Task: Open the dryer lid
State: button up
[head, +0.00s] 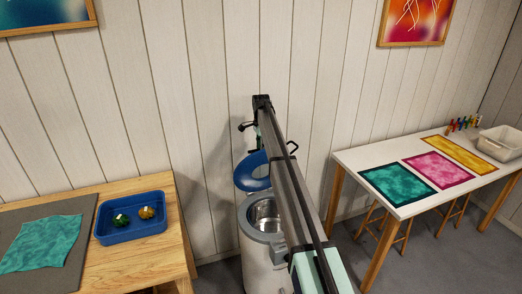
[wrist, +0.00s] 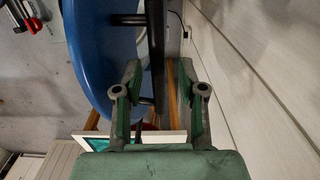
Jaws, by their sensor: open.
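The dryer (head: 258,262) is a pale upright drum with a grey rim. Its metal inside shows in the head view. Its blue lid (head: 243,178) stands raised and tilted back behind the opening, partly hidden by my arm. In the wrist view the lid (wrist: 92,55) fills the left side, with a black bar handle (wrist: 156,45) on two short posts. My gripper (wrist: 160,80) is open, its fingers on either side of the handle's line in the picture. I cannot tell whether they touch it.
A white table (head: 365,158) at right carries coloured silks and a pale bin (head: 500,144). The panelled wall (head: 215,60) is close behind the dryer.

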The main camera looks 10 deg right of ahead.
notch_tip(320, 180, up, 10)
jog(key=shift+r, duration=0.25)
dwell(0.4)
